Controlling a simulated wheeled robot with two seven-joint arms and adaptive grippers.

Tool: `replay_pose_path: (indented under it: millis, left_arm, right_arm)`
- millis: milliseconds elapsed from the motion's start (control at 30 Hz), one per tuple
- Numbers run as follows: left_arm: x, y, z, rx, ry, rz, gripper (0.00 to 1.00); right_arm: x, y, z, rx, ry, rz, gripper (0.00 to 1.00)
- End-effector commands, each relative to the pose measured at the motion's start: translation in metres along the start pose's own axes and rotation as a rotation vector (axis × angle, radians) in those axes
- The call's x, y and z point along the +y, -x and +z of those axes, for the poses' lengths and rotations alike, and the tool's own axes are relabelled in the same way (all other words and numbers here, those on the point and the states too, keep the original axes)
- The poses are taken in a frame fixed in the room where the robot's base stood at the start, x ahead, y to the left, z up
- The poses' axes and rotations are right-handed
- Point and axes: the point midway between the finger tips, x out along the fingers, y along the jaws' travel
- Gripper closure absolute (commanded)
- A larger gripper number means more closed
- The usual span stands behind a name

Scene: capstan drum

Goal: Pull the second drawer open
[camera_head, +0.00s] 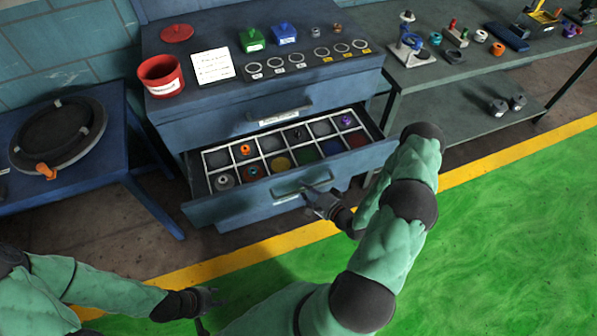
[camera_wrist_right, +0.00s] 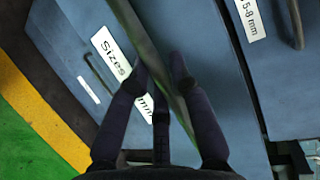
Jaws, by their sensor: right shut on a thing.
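The second drawer (camera_head: 232,208) of the blue cabinet is pulled well out, and its divided inside shows. My right gripper (camera_head: 313,199) is at the handle (camera_head: 300,186) on its front. In the right wrist view the fingers (camera_wrist_right: 160,72) are shut on the handle bar (camera_wrist_right: 150,45), which passes between them. Part of the drawer's label (camera_wrist_right: 112,55) is hidden behind the fingers. My left gripper (camera_head: 213,300) hangs empty at the lower left, away from the cabinet, its fingers apart.
The top drawer (camera_head: 255,120) is shut. A blue table (camera_head: 60,202) with a round black disc is on the left, and a grey bench (camera_head: 440,68) on the right. Green floor at right is clear.

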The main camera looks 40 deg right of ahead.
Motion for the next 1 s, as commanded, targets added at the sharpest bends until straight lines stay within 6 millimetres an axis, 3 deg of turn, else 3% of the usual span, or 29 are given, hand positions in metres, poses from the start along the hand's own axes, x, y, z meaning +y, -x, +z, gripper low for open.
replay_pose_path:
  millis: [100, 300, 833, 867, 900, 933, 1000]
  left_arm:
    - [0.001, 0.003, 0.000, 0.000, 0.000, 0.000, 0.60]
    - [0.001, 0.004, 0.000, 0.000, 0.000, 0.000, 0.60]
    - [0.002, 0.004, 0.000, 0.000, 0.000, 0.000, 0.60]
    - [0.002, 0.004, 0.000, 0.000, 0.000, 0.000, 0.60]
    - [0.002, 0.004, 0.000, 0.000, 0.000, 0.000, 0.60]
    - [0.002, 0.004, 0.000, 0.000, 0.000, 0.000, 0.60]
    - [0.002, 0.004, 0.000, 0.000, 0.000, 0.000, 0.60]
  right_arm:
    - [0.005, 0.020, 0.008, 0.002, -0.004, 0.003, 1.00]
    - [0.009, 0.040, 0.016, 0.001, -0.003, 0.001, 1.00]
    - [0.011, 0.047, 0.019, -0.001, 0.000, 0.001, 1.00]
    - [0.011, 0.047, 0.019, -0.001, 0.000, 0.001, 0.77]
    - [0.011, 0.047, 0.019, -0.001, 0.000, 0.001, 0.65]
    - [0.011, 0.047, 0.019, -0.001, 0.000, 0.001, 0.57]
    - [0.011, 0.047, 0.019, -0.001, 0.000, 0.001, 0.54]
